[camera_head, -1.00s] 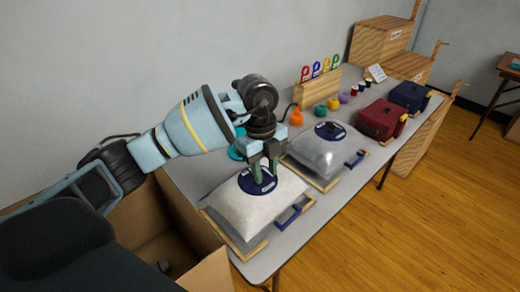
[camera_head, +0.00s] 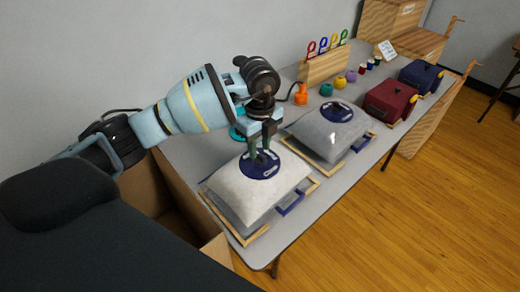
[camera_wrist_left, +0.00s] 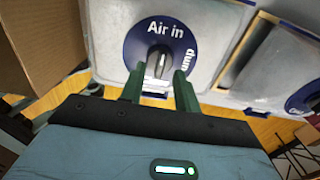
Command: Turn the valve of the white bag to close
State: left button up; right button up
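The white bag (camera_head: 255,193) lies puffed up at the near end of the table, with a round dark blue valve plate (camera_head: 262,170) on top. In the left wrist view the plate (camera_wrist_left: 205,28) reads "Air in" and "Pump" around a dark knob with a light pointer (camera_wrist_left: 160,62). My left gripper (camera_head: 261,155) points down over the plate. In the wrist view its two green fingers (camera_wrist_left: 159,80) are apart, with the knob's near end in line with the gap. Contact with the knob cannot be told. My right gripper is out of view.
A grey bag (camera_head: 325,136) with a similar valve lies beyond. Dark red (camera_head: 390,101) and navy (camera_head: 421,75) cases follow along the table. An open cardboard box (camera_head: 215,248) stands at the near left. A wooden rack (camera_head: 324,66) and small coloured items line the back.

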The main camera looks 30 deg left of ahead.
pick_arm(q)
jog(key=shift+f, duration=1.05)
grip_shut()
